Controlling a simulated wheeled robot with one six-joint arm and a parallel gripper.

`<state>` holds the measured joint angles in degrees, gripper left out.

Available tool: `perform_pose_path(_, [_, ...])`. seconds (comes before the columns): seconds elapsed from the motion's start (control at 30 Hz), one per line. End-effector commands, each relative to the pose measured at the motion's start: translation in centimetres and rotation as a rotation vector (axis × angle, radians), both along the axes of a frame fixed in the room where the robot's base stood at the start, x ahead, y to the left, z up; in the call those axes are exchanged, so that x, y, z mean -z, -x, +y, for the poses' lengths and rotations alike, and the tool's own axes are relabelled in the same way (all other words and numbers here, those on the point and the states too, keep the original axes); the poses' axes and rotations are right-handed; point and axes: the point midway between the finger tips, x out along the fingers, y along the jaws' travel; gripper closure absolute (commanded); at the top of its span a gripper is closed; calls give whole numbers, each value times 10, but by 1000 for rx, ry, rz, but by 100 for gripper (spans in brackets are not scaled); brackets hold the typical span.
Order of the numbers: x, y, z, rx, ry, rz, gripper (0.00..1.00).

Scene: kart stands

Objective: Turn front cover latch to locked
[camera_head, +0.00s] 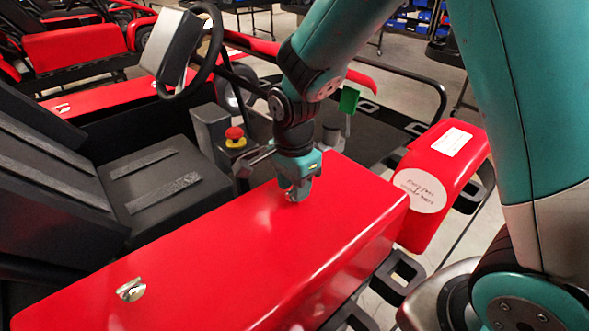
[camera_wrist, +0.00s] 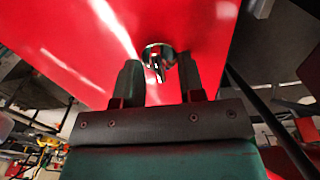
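The red cover (camera_head: 255,250) of the kart's side lies in front of me. My gripper (camera_head: 297,192) is at its far end, pointing down at the top surface. In the wrist view, a shiny metal latch (camera_wrist: 158,55) sits on the red cover, with a round plate and a narrow tab. My gripper (camera_wrist: 158,82) is open, with one dark finger on each side of the latch tab. I cannot tell whether the fingers touch it. In the head view my gripper hides this latch. A second metal latch (camera_head: 131,290) shows at the near end of the cover.
A black seat (camera_head: 150,180) and a steering wheel (camera_head: 205,50) are on the left. A red emergency button (camera_head: 235,133) stands close behind my gripper. A red bumper part (camera_head: 440,180) with white labels is to the right. More red karts stand behind.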

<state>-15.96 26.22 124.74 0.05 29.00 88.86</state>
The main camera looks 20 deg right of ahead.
Motion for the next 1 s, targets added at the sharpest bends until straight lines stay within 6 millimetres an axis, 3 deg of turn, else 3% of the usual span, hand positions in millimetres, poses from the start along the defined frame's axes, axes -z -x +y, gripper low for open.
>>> perform_pose_path(0.17, [-20,-1,1,-1,-2,-7,64])
perform_pose_path(0.7, [-148,-1,0,1,-2,-8,64])
perform_pose_path(1.0, [-173,0,0,1,-1,-3,64])
